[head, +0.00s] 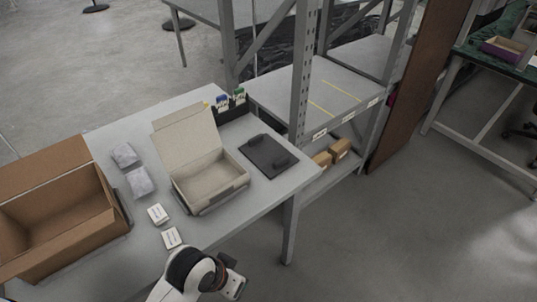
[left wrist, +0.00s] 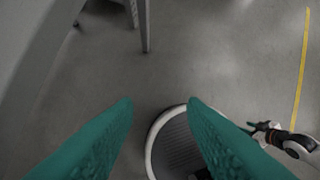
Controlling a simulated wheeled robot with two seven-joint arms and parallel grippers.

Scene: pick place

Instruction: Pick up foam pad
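Two small grey wrapped pads lie on the grey table in the head view, one farther back (head: 124,155) and one nearer (head: 140,182). They look soft, but I cannot tell for certain that either is the foam pad. In the left wrist view my left gripper (left wrist: 160,103) has its two green fingers wide apart with nothing between them, above the floor. A small gripper at the right of that view, likely my right gripper (left wrist: 262,130), is too small to read. In the head view a white and black arm part of mine is at the bottom edge, with no clear fingers.
The table (head: 225,229) holds an open cardboard box (head: 64,251) at left, an open beige carton (head: 183,188), a dark flat tray (head: 265,156) and two small white boxes (head: 158,214) (head: 172,238). A metal shelf (head: 301,80) stands behind. Floor at right is clear.

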